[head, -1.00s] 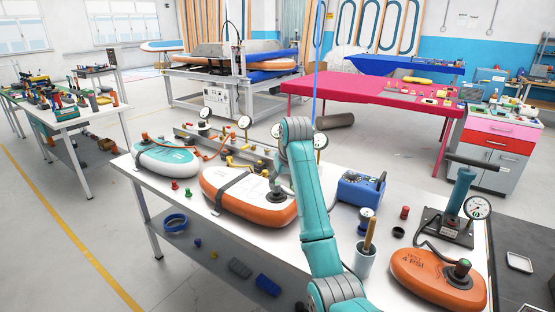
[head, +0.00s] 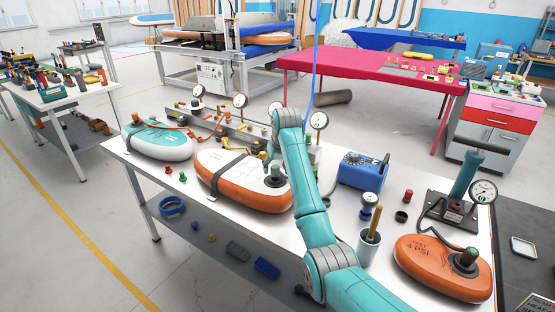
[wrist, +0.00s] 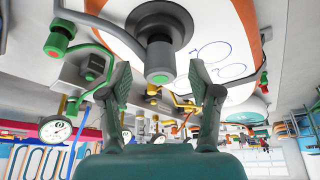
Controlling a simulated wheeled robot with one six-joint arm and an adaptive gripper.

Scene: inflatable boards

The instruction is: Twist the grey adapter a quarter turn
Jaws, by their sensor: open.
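The grey adapter (wrist: 160,60) is a short cylinder on the round dark valve of an orange-and-white board. In the head view the adapter (head: 276,170) stands at the right end of that board (head: 230,190), on the white bench.
A blue box (head: 362,169), a cup (head: 368,246) and an orange test board (head: 440,275) stand right of my arm. Gauges (head: 240,100) stand behind the board.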

